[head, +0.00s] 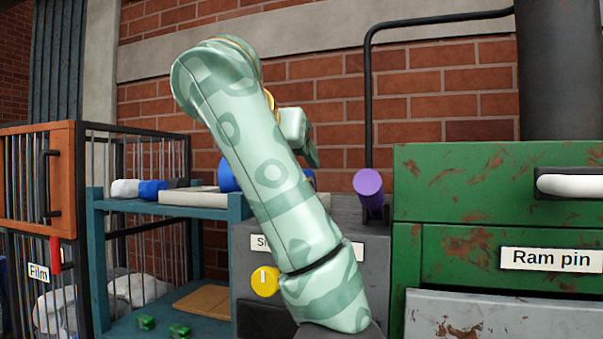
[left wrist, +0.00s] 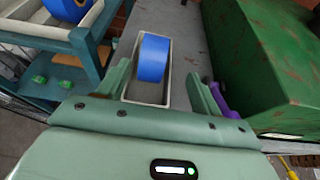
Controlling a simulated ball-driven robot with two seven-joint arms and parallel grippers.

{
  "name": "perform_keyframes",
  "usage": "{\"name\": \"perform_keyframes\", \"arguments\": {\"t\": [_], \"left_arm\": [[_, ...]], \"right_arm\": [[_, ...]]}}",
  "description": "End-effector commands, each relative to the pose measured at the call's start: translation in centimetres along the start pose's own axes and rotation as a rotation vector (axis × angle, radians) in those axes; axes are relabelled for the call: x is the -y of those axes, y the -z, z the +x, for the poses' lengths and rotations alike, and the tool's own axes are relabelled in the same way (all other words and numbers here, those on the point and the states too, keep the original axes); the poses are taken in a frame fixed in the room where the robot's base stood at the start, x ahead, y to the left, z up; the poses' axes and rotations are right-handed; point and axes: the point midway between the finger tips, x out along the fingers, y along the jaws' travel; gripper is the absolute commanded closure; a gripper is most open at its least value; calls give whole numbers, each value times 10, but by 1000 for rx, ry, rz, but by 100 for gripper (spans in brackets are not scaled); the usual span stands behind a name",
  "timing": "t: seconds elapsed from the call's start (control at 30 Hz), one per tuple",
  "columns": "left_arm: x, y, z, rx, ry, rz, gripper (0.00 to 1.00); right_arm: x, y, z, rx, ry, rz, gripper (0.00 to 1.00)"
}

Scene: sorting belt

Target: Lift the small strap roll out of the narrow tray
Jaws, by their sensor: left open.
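The small strap roll (left wrist: 153,58) is blue and stands on edge inside the narrow tray (left wrist: 132,92), a pale open box on a grey top. My left gripper (left wrist: 157,74) is open and empty. In the left wrist view its fingers are on either side of the tray, with the roll between them in the picture; I see no contact. In the head view my left arm hides most of the tray, and a sliver of blue (head: 309,174) shows beside the arm. The left gripper (head: 311,156) is partly hidden there. My right gripper is out of view.
A larger blue roll (left wrist: 66,7) lies in a pale tray on the teal shelf (head: 165,209) at left. A purple-knobbed lever (head: 368,182) stands close to the right finger. The green cabinet (head: 470,215) bounds the right side.

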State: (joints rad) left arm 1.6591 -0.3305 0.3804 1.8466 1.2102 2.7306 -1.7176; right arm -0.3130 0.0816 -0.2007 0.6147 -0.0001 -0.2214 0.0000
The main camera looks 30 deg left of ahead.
Motion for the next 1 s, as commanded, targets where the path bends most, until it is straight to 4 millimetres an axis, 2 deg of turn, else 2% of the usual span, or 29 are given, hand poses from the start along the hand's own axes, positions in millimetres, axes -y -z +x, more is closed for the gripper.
{"name": "perform_keyframes", "arguments": {"t": [0.1, 0.2, 0.47, 0.7, 0.83, 1.0], "left_arm": [[-3, 2, 27, -6, -10, 3, 35], [-2, 1, 39, -2, -8, 1, 35], [-2, 0, 56, -4, -5, 2, 35], [-5, -2, 90, -7, -4, 3, 35], [-5, -2, 100, -3, -3, 0, 35], [-5, -1, 101, -2, -3, -1, 35]], "right_arm": [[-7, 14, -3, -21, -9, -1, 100], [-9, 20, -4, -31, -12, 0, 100], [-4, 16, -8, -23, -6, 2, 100], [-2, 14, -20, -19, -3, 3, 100], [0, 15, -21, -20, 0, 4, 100], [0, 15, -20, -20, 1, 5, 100]]}}
